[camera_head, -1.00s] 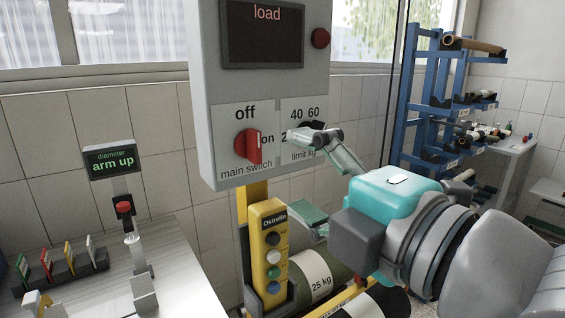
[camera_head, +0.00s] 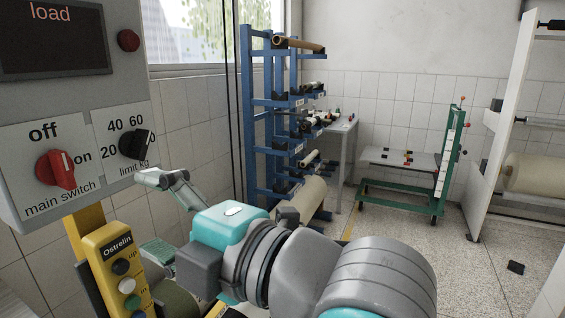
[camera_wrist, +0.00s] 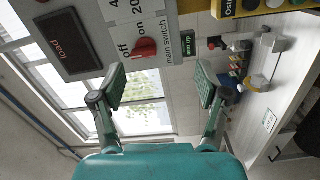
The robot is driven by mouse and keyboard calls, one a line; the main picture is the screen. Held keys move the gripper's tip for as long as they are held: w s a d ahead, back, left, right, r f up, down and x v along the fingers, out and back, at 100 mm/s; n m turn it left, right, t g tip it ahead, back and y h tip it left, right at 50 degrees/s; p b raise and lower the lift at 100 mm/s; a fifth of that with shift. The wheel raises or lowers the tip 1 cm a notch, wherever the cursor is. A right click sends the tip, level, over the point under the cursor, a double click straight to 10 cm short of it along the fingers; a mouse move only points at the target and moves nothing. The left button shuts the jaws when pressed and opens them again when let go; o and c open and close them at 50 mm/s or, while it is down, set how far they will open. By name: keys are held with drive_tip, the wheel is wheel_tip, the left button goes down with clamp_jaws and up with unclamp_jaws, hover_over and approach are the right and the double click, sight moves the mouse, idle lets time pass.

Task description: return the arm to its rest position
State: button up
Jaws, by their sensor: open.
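My gripper (camera_head: 162,217) is open and empty in the head view, its two green-grey fingers spread apart. It is beside the grey control box (camera_head: 105,88), to the lower right of the box's face in the picture. The wrist view shows both fingers (camera_wrist: 160,88) wide apart with nothing between the pads. My arm reaches in from the bottom right of the head view. The box carries a red main switch (camera_head: 60,170) and a black limit knob (camera_head: 136,145). Both are visible and clear of the fingers in the head view.
A yellow button pendant (camera_head: 117,268) hangs below the box. A blue rack (camera_head: 254,120) with rolls stands behind my gripper. A green-framed cart (camera_head: 400,193) and a white roll stand (camera_head: 504,120) are farther right. The floor (camera_head: 460,265) at right is mostly open, with a small black object (camera_head: 516,267).

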drive_tip(key=w+d+f+m+t+h, duration=0.1)
drive_tip(key=w+d+f+m, duration=0.15)
drive_tip(key=f, duration=0.35)
drive_tip(key=w+d+f+m+t+h, duration=0.1)
drive_tip(key=w+f+m+t, duration=0.15)
drive_tip(key=f+m, duration=0.2)
drive_tip(key=s+d+f+m+t+h, duration=0.1)
drive_tip(key=d+f+m+h, duration=0.1)
drive_tip(key=d+f+m, duration=0.45)
drive_tip(key=d+f+m+t+h, duration=0.1)
drive_tip(key=d+f+h, duration=0.15)
drive_tip(key=f, duration=0.65)
drive_tip(key=s+d+f+m+t+h, duration=0.1)
drive_tip(key=d+f+m+t+h, duration=0.1)
drive_tip(key=d+f+m, duration=0.45)
drive_tip(key=s+d+f+m+h, duration=0.25)
drive_tip(key=s+d+f, duration=0.3)
drive_tip(key=f, duration=0.35)
drive_tip(key=s+d+f+m+h, duration=0.1)
drive_tip(key=s+d, duration=0.1)
drive_tip(key=s, duration=0.6)
drive_tip(key=s+d+f+m+h, duration=0.2)
drive_tip(key=s+d, duration=0.1)
drive_tip(key=s, duration=0.6)
drive_tip(key=s+d+f+m+h, duration=0.2)
drive_tip(key=s+d, duration=0.1)
drive_tip(key=s, duration=0.5)
drive_tip(key=shift+s+d+f+g, duration=0.15)
drive_tip(key=shift+s+d+g, duration=0.1)
drive_tip(key=shift+g, duration=0.1)
